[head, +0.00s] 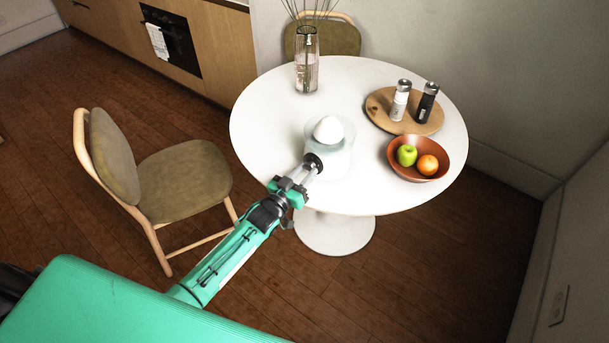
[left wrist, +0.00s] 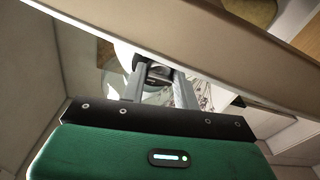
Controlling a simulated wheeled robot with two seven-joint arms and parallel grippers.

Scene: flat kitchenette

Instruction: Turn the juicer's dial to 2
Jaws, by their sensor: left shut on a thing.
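The juicer (head: 333,131) is pale, with a white cone on top, and stands near the front edge of the round white table (head: 262,115). Its dark dial (head: 312,161) is on the side facing my left arm. My left gripper (head: 311,167) is shut on the dial, reaching in from the front left. In the left wrist view the two grey fingers (left wrist: 157,86) are on either side of the dark dial (left wrist: 157,72). The dial's markings and setting cannot be read. My right gripper is not in view.
A brown bowl (head: 398,170) with a green apple and an orange stands right of the juicer. A wooden board (head: 379,107) with two shakers is behind it. A glass vase (head: 306,70) stands at the back. A chair (head: 185,172) is left of the table.

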